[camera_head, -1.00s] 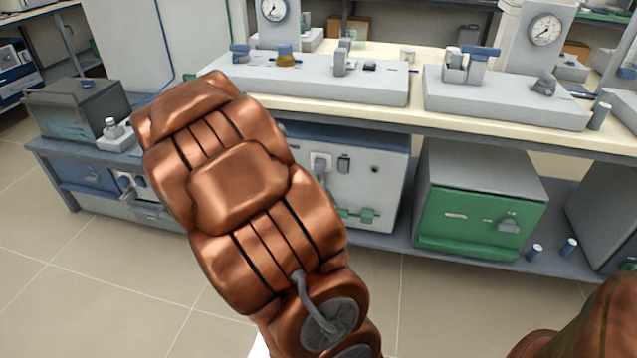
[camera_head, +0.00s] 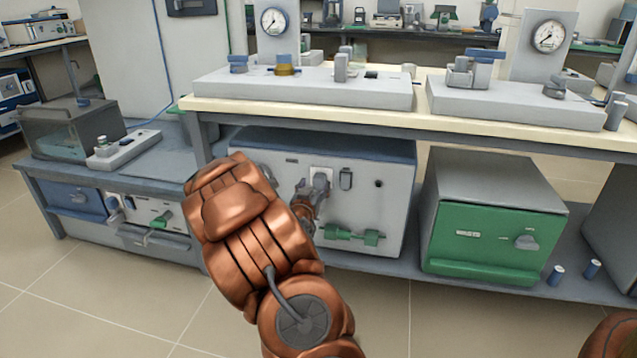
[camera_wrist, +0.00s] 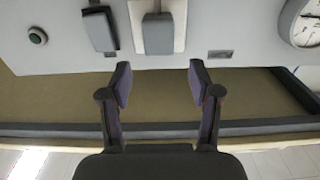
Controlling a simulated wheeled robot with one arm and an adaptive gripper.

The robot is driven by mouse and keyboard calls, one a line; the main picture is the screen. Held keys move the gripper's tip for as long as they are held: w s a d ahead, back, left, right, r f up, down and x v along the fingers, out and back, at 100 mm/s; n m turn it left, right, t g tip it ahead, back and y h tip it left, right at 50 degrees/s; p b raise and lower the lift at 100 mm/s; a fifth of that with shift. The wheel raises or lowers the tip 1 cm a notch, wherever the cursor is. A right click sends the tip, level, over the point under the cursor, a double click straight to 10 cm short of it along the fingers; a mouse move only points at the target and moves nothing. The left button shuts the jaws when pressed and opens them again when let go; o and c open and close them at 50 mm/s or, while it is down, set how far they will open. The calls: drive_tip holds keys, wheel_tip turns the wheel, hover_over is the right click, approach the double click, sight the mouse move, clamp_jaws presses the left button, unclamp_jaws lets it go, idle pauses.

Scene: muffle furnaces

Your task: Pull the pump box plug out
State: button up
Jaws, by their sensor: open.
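The pump box (camera_head: 380,210) is the large light-grey cabinet with a blue top under the bench. A grey plug (camera_head: 320,182) sits in a white socket plate on its front. In the wrist view the plug (camera_wrist: 157,33) is a grey block against the white plate (camera_wrist: 178,12) at the top centre. My gripper (camera_head: 304,206) is just in front of the plug in the head view, partly hidden by my arm. In the wrist view my gripper (camera_wrist: 160,78) has its two fingers apart with nothing between them. The plug lies beyond the fingertips, roughly centred between them.
A dark rocker switch (camera_wrist: 99,29) is beside the plug, with a round button (camera_wrist: 37,36) farther left and a gauge (camera_wrist: 306,22) at right. Green fittings (camera_head: 352,235) stick out low on the box.

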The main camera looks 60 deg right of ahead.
sight(318, 179)
drive_tip(key=shift+b+x, duration=0.7)
drive_tip(key=shift+x, duration=1.75)
drive_tip(key=shift+f, duration=0.1)
clamp_jaws()
